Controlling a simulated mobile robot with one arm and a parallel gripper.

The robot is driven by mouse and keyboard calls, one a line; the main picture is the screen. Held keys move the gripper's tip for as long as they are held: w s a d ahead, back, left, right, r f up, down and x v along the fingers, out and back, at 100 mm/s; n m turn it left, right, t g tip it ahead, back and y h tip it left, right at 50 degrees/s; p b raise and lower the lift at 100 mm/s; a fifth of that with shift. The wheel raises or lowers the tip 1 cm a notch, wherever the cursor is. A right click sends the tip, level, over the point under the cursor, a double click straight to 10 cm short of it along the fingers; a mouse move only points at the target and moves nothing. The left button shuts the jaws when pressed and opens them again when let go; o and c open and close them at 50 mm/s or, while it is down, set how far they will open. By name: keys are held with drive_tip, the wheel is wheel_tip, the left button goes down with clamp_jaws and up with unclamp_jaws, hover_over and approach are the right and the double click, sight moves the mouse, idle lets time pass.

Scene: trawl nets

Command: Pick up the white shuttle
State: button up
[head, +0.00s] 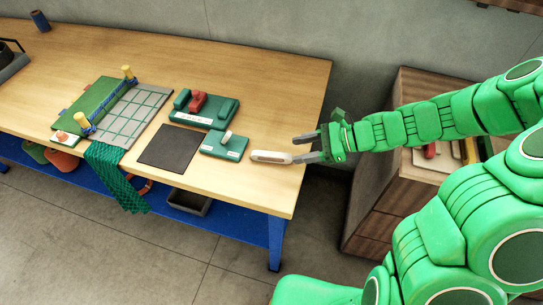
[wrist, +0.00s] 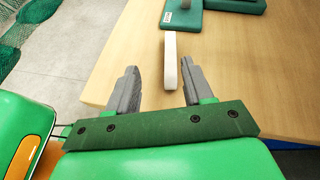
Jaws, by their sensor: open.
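The white shuttle (head: 270,157) is a slim, rounded bar lying flat on the wooden table near its right end. In the wrist view the white shuttle (wrist: 170,60) lies ahead, pointing away from me, its near end between the fingertip lines and closer to the right finger. My gripper (head: 306,147) is open and empty, with its two grey fingers reaching in from the right around the shuttle's right end. In the wrist view my gripper (wrist: 158,80) shows both fingers apart, and no contact with the shuttle is clear.
A green block with a white piece (head: 224,145) stands just left of the shuttle. A green holder with a red piece (head: 204,107), a dark mat (head: 169,148) and a grey grid board (head: 131,113) lie farther left. A wooden cabinet (head: 375,190) stands right of the table (head: 275,85).

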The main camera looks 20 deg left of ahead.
sight(275, 154)
drive_tip(key=shift+w+a+f+m+t+y, duration=0.15)
drive_tip(key=shift+w+f+m+t, duration=0.1)
drive_tip(key=shift+w+f+m, duration=0.3)
drive_tip(key=shift+w+d+f+m+t+y, duration=0.15)
drive_tip(key=shift+w+f+m+t, duration=0.15)
drive_tip(key=shift+f+m, duration=0.25)
drive_tip(key=shift+g+x, duration=0.25)
drive_tip(key=shift+x, duration=1.3)
drive_tip(key=a, duration=0.1)
drive_tip(key=s+a+f, duration=0.1)
drive_tip(key=shift+s+a, duration=0.15)
drive_tip(key=shift+a, duration=0.25)
drive_tip(key=shift+x, duration=0.9)
drive_tip(key=shift+c, duration=0.5)
clamp_jaws()
